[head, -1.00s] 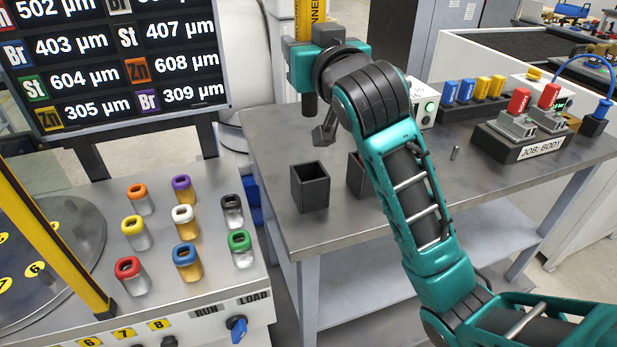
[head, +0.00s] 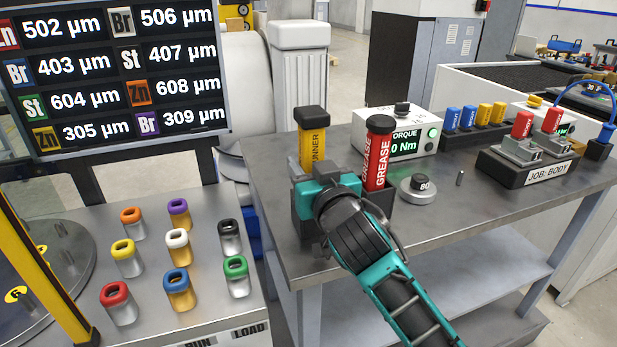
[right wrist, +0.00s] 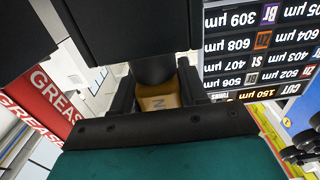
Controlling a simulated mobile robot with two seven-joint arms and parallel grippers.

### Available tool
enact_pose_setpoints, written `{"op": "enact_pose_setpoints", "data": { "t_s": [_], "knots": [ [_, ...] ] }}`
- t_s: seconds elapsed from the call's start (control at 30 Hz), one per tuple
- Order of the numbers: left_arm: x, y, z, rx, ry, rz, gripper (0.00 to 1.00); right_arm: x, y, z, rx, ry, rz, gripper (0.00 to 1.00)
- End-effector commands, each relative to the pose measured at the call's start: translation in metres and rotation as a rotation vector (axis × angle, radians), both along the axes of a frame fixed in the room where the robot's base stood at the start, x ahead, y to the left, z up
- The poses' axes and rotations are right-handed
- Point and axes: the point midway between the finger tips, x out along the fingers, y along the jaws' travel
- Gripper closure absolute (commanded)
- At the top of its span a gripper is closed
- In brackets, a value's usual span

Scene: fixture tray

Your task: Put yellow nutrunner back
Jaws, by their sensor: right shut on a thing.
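The yellow nutrunner (head: 312,148), with a dark cap and black lettering, stands upright at the left dark square holder (head: 302,222) on the grey bench. My right gripper (head: 322,188) is shut on its lower body, just above the holder's rim. The nutrunner's lower end is hidden by the holder and gripper, so I cannot tell how deep it sits. In the right wrist view a bit of its yellow body (right wrist: 158,98) shows between the dark fingers. My left gripper is out of view.
A red grease bottle (head: 378,155) stands in a second dark holder (head: 382,208), close right of my gripper. Capped samples (head: 178,285) stand on the left table. The bench front right is clear.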

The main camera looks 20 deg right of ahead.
Motion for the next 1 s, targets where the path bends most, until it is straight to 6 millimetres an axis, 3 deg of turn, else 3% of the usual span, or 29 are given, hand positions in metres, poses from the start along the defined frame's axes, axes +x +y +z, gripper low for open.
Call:
{"op": "enact_pose_setpoints", "data": {
  "t_s": [0.1, 0.47, 0.5, 0.77, 1.0],
  "knots": [
    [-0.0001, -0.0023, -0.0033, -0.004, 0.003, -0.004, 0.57, -0.0002, 0.0001, -0.0128, -0.001, -0.005, 0.001, 0.94],
    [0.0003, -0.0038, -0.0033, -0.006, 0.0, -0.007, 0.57, -0.0002, 0.0002, -0.0153, -0.001, -0.007, 0.001, 0.94],
    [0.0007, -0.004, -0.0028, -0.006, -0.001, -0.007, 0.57, -0.0001, 0.0002, -0.0176, -0.001, 0.0, 0.001, 0.55],
    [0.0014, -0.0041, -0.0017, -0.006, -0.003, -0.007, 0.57, -0.0001, 0.0001, -0.0172, -0.001, 0.0, 0.001, 0.32],
    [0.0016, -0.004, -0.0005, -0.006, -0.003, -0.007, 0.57, 0.0, 0.0, -0.0154, -0.002, -0.001, 0.001, 0.32]
  ]
}}
